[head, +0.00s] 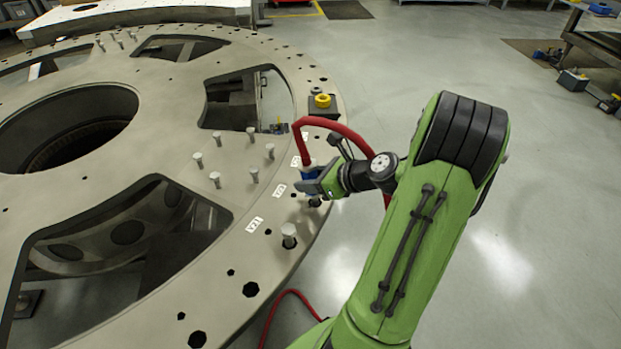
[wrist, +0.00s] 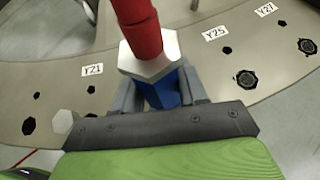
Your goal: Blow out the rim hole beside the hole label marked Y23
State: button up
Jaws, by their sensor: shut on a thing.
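My gripper (head: 318,183) is shut on a blue air nozzle (wrist: 160,92) with a silver hex collar and a red hose (wrist: 137,25). It holds the nozzle over the rim of the turret plate (head: 225,262). The Y23 label (head: 279,190) lies just left of my gripper in the head view. In the wrist view the nozzle and gripper cover the place between the Y21 label (wrist: 92,69) and the Y25 label (wrist: 215,33). The hole beside Y23 and the nozzle tip are hidden, so I cannot tell whether they touch.
A silver bolt (head: 289,233) stands on the rim near Y21. Several upright pins (head: 252,174) stand inward of the labels. A yellow ring (head: 322,100) sits on a dark block at the far rim. The floor (head: 430,60) right of the plate is open.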

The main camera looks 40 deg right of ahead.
aim_at(311, 160)
jog(key=shift+s+f, duration=0.1)
jog(key=shift+f, duration=0.6)
dwell(1.5)
notch_tip(311, 160, up, 8)
jog(key=p, duration=0.9)
jog(key=shift+r, duration=0.25)
jog(key=shift+f, duration=0.1)
